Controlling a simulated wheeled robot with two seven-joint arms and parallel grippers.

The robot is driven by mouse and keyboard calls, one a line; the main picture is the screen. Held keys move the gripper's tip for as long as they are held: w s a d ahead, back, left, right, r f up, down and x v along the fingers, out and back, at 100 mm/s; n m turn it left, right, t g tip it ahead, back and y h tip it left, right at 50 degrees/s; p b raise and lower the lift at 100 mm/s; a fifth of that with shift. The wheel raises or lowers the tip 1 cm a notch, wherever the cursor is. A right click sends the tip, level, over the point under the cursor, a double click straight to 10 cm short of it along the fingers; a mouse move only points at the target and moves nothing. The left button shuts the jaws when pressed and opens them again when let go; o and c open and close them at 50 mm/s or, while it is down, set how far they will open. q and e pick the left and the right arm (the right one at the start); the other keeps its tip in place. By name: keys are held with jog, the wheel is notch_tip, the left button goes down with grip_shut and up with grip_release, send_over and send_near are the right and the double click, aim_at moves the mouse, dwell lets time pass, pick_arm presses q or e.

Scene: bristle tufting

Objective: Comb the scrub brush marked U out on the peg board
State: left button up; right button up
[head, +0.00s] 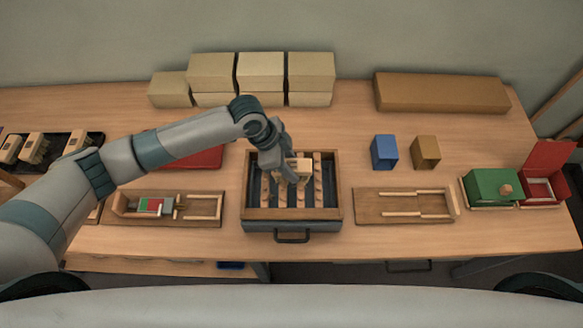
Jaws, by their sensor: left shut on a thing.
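My left gripper (289,176) reaches in from the left and points down over the middle of the table. It is shut on a light wooden brush block (303,166), partly hidden by the fingers. The brush is over the peg board (291,213), a wooden-framed dark tray with several light strips or peg rows and a front handle. I cannot tell whether the bristles touch the pegs. No letter on the brush is readable. More brushes (35,147) sit in a dark rack at the far left. My right gripper is not in view.
Wooden fixtures lie left (209,220) and right (373,206) of the peg board. Stacked cream boxes (262,72) and a long brown box (441,92) stand at the back. Blue (384,152) and tan (425,152) blocks, a green box (490,187) and an open red box (547,158) are right.

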pick_arm(q)
jog(key=shift+w+b, duration=0.35)
jog(key=shift+w, duration=1.3)
jog(key=shift+s, duration=0.1)
jog(key=shift+s+p, duration=0.8)
jog(key=shift+s, duration=0.05)
jog(key=shift+s+f, duration=0.2)
jog(key=shift+s, duration=1)
jog(key=shift+s+f, duration=0.1)
jog(key=shift+s, duration=0.05)
jog(key=shift+s, duration=0.15)
jog(key=shift+s+a, duration=0.1)
jog(key=shift+s, duration=1.7)
jog(key=shift+w, duration=0.2)
